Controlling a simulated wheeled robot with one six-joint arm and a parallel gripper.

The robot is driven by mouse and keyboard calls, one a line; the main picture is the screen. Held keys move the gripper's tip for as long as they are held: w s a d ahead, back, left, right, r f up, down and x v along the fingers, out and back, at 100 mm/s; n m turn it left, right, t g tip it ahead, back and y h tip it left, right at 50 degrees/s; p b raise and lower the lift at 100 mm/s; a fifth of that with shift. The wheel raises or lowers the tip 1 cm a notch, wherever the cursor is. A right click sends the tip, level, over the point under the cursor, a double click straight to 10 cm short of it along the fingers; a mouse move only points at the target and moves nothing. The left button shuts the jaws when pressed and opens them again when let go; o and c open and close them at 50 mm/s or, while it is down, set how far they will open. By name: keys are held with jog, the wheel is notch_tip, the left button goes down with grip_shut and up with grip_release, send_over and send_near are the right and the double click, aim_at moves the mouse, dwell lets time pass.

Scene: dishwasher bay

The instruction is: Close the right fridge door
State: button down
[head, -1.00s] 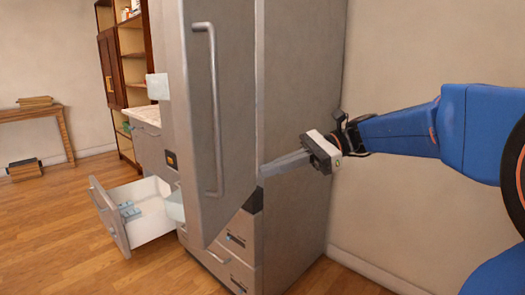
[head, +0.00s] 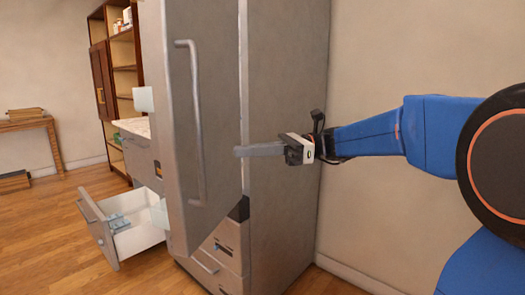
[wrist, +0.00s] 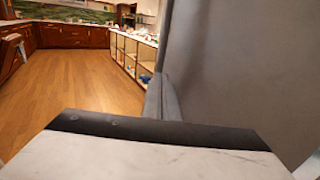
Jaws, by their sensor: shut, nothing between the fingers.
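The fridge door (head: 220,85) is grey with a long vertical handle (head: 197,125). It stands swung open from the tall grey fridge (head: 285,95), with pale bins on its inner side to the left. My gripper (head: 236,151) is shut and empty. In the head view its fingers point left across the fridge's front edge, and their tips overlap the right edge of the door's outer face. I cannot tell whether they touch it. In the wrist view the closed fingers (wrist: 162,97) lie beside a large grey surface on the right.
A drawer (head: 130,225) is pulled out low at the left, beyond the door. A wall stands close on the right. The wrist view shows open wooden floor (wrist: 85,80) and cabinets beyond.

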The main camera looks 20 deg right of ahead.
jog(key=a, duration=0.6)
jog(key=shift+a, duration=0.4)
